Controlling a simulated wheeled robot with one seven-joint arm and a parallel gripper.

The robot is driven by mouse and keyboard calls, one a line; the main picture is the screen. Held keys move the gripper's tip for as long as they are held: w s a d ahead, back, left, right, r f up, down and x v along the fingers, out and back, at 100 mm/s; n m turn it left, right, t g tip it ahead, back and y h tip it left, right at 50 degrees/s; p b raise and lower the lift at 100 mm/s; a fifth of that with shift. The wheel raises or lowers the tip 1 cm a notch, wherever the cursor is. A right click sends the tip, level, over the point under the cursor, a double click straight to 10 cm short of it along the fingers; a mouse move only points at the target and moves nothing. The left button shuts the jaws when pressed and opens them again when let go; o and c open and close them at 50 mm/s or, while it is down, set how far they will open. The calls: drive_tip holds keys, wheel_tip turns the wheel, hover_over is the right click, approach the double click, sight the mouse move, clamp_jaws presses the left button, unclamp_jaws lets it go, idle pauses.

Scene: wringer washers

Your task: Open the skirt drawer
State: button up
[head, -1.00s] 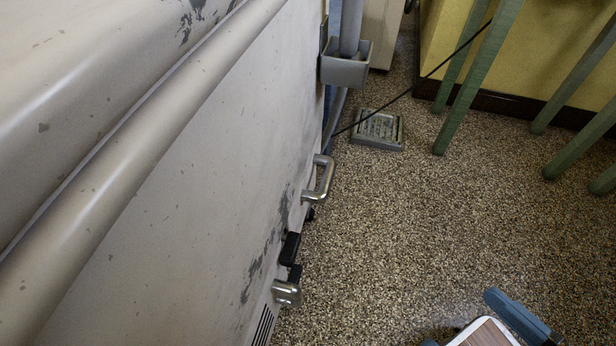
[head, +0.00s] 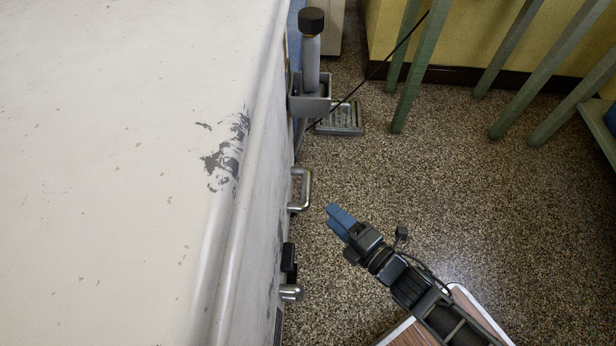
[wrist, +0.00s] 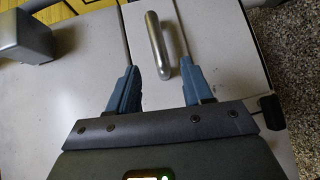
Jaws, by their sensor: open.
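The large off-white washer cabinet (head: 110,170) fills the left of the head view, with chipped paint. A bright metal bar handle (head: 302,190) stands out from its right side. My gripper (head: 336,218) is to the right of and nearer than this handle, with floor showing between them. In the wrist view a metal bar handle (wrist: 158,46) on a pale panel appears between my two open, blue-based fingers, closer to the right one. The fingers are empty, and I see no contact with the handle. The drawer's outline is unclear in the head view.
A black catch and a metal knob (head: 291,293) stick out below the handle. A grey bracket (head: 310,104) holds a capped post above it. Speckled floor (head: 440,180) is clear to the right.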

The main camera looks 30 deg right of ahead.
sight(306, 191)
drive_tip(key=shift+n, duration=0.9)
drive_tip(key=w, duration=0.3)
drive_tip(key=w+f, duration=0.1)
drive_tip(key=w, duration=0.3)
drive_tip(key=w+a+b, duration=0.1)
drive_tip(key=w, duration=0.3)
drive_tip(key=shift+a+f, duration=0.1)
drive_tip(key=shift+f, duration=0.05)
clamp_jaws()
